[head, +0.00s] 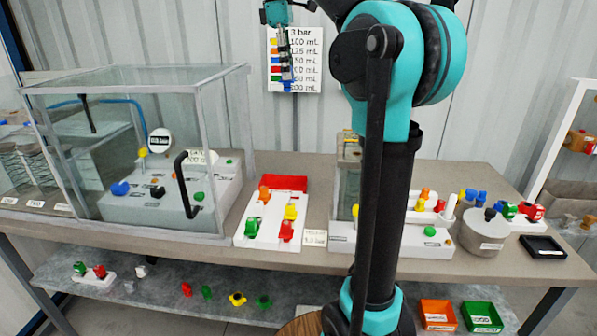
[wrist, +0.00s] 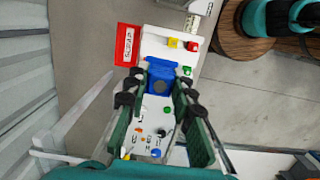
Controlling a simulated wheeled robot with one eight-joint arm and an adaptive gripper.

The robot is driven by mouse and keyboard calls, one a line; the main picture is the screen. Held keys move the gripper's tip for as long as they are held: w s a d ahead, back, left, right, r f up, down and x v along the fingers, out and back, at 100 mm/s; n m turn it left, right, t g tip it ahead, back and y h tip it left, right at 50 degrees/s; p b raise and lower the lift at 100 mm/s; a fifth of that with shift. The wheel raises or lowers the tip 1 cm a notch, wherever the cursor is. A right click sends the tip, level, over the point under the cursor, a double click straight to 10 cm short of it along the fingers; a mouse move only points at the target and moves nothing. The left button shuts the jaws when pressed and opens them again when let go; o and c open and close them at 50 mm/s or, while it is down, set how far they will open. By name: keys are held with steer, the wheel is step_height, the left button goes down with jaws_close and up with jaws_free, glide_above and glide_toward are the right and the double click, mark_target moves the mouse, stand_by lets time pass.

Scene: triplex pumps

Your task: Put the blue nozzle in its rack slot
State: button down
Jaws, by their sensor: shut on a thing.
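My gripper (head: 287,72) is raised high above the bench, in front of the wall chart in the head view. It points down and is shut on the blue nozzle (head: 288,87). In the wrist view the blue nozzle (wrist: 161,76) sits between the fingertips of my gripper (wrist: 158,92). The white nozzle rack (head: 267,213) stands on the bench well below, with orange, yellow, green and red nozzles on it. In the wrist view the rack (wrist: 152,45) is partly hidden behind the blue nozzle; which slot is free cannot be made out.
A red scrap tray (head: 285,182) lies behind the rack. A glass-enclosed pump (head: 150,150) stands left of it and another pump (head: 425,235) to the right, partly hidden by my arm. A small sign (head: 314,238) stands at the rack's right. A chart (head: 307,60) hangs on the wall.

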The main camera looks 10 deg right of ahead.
steer(key=shift+w+d+f, duration=0.3)
steer(key=shift+f, duration=6.1)
steer(key=shift+w+d+f, duration=0.3)
steer(key=shift+f, duration=6.1)
steer(key=shift+w+d+f, duration=0.3)
steer(key=shift+f, duration=6.1)
steer(key=shift+f, duration=0.3)
steer(key=c, duration=1.3)
jaws_free()
step_height(320, 180, up, 13)
steer(key=a, duration=0.1)
steer(key=shift+w+a+f, duration=0.15)
steer(key=shift+w+f, duration=0.05)
